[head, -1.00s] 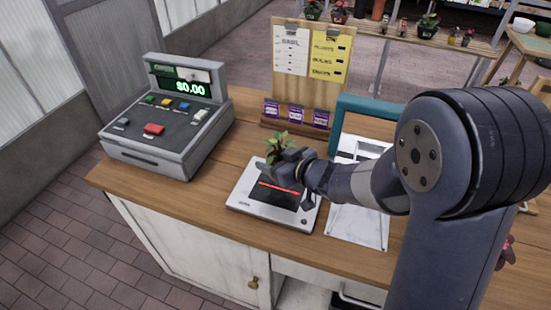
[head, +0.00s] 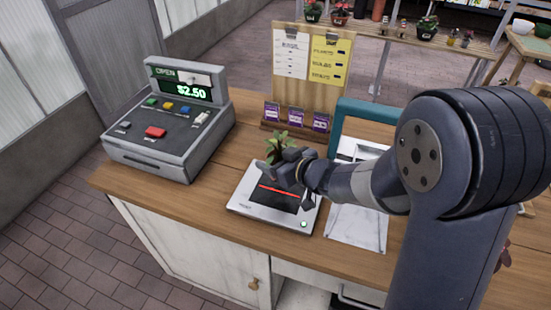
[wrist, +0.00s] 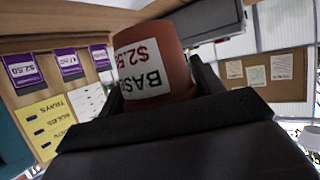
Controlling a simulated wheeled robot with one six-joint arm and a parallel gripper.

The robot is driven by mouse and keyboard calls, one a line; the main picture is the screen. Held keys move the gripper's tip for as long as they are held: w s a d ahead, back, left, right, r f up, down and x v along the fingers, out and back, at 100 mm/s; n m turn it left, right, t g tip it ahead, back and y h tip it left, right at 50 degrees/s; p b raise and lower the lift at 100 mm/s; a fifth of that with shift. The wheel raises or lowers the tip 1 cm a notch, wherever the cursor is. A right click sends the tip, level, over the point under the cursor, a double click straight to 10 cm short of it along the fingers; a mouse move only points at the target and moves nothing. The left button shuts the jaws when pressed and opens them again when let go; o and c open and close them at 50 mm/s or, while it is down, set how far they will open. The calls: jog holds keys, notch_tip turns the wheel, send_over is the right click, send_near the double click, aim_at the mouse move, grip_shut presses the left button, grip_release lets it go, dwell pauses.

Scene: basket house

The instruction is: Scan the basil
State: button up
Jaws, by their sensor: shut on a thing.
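The basil is a small leafy green plant (head: 279,146) in a terracotta-coloured pot. In the wrist view the pot (wrist: 178,55) shows a white label reading "BAS…" with a red price. My gripper (head: 288,170) is shut on the pot and holds it over the flat scanner (head: 246,205), which has a dark glass and a red line. The pot's base is hidden behind my gripper in the head view, so I cannot tell whether it touches the glass. The register (head: 168,125) stands at the left, its display reading OPEN and $2.50.
A wooden board with white and yellow price lists (head: 323,62) stands behind the scanner, with purple price cards (head: 295,117) at its foot. A teal-framed stand (head: 352,112) and a white tray (head: 357,228) are to the right. Bare counter (head: 140,182) lies before the register.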

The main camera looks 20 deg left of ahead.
notch_tip(320, 180, up, 7)
jog(key=p, duration=0.5)
jog(key=shift+p, duration=0.4)
jog(key=shift+f, duration=0.15)
